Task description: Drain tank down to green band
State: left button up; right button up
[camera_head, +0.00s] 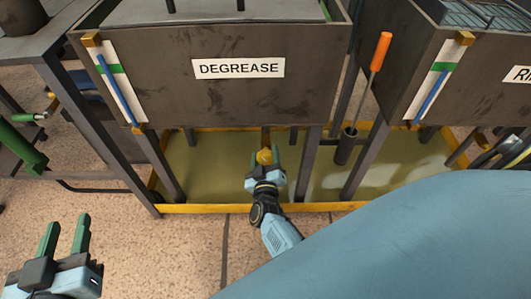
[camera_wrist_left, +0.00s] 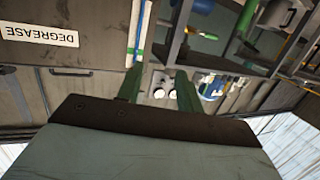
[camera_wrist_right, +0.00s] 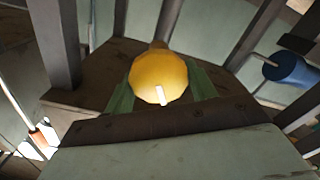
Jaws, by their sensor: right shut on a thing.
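The grey DEGREASE tank (camera_head: 215,95) stands at upper centre in the head view. Its white gauge strip (camera_head: 117,82) is on the left front corner, with a green band (camera_head: 112,69) across it. The blue column (camera_head: 121,95) in the gauge reaches up past the green band. A yellow valve knob (camera_head: 265,156) sits under the tank; it shows large in the right wrist view (camera_wrist_right: 158,75). My right gripper (camera_head: 267,170) is shut on the knob, a green finger on each side. My left gripper (camera_head: 65,235) is open and empty at lower left, away from the tank.
A yellow-rimmed catch basin (camera_head: 215,208) lies under the tanks. A second tank (camera_head: 480,100) with a similar gauge stands to the right. An orange-handled tool (camera_head: 380,52) stands in a dark holder between them. Bare floor is at lower left.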

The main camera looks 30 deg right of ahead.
aim_at(265, 160)
jog(key=shift+a+n+p, duration=0.1)
jog(key=shift+n+p, duration=0.25)
jog(key=shift+n, duration=0.55)
pick_arm(q)
jog(key=shift+s+a+f+g+y, duration=0.2)
jog(key=shift+s+a+f+g, duration=0.15)
jog(key=shift+f+g, duration=0.4)
jog(key=shift+s+a+f+g+y, duration=0.2)
jog(key=shift+s+f+g, duration=0.25)
jog(key=shift+f, duration=0.45)
jog(key=shift+s+a+f+g+y, duration=0.2)
jog(key=shift+s+a+f+g, duration=0.1)
jog(key=shift+f+g, duration=0.5)
pick_arm(e)
jog(key=shift+f+n, duration=0.15)
jog(key=shift+n, duration=0.55)
pick_arm(q)
jog(key=shift+w, duration=0.1)
pick_arm(e)
jog(key=o, duration=1)
